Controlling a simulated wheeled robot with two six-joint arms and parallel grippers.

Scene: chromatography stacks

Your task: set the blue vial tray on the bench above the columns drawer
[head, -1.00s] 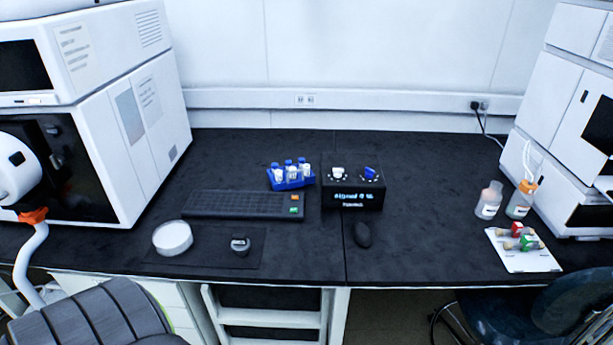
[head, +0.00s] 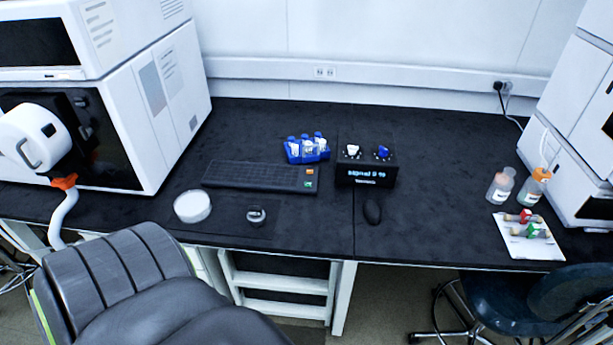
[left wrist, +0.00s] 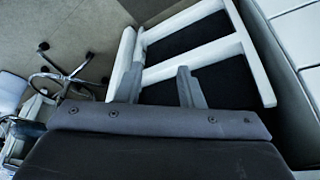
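The blue vial tray (head: 309,155) holds several vials, some with blue caps. It stands upright on the black bench (head: 420,220) in the head view, behind the keyboard's right end and left of a black control box. White drawer fronts show below the bench edge at left (head: 207,268) and at the right of the left wrist view (left wrist: 295,40); I cannot read which one is the columns drawer. My left gripper (left wrist: 161,88) shows in the left wrist view with its two fingers apart and nothing between them, low by the white under-bench frame. My right gripper is not in view.
The black control box (head: 366,175), keyboard (head: 255,176), white round dish (head: 192,206) and mouse (head: 372,212) are on the bench. Bottles (head: 501,187) and a white card (head: 528,240) are at right. White instruments flank both sides. A chair (head: 540,310) stands at lower right.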

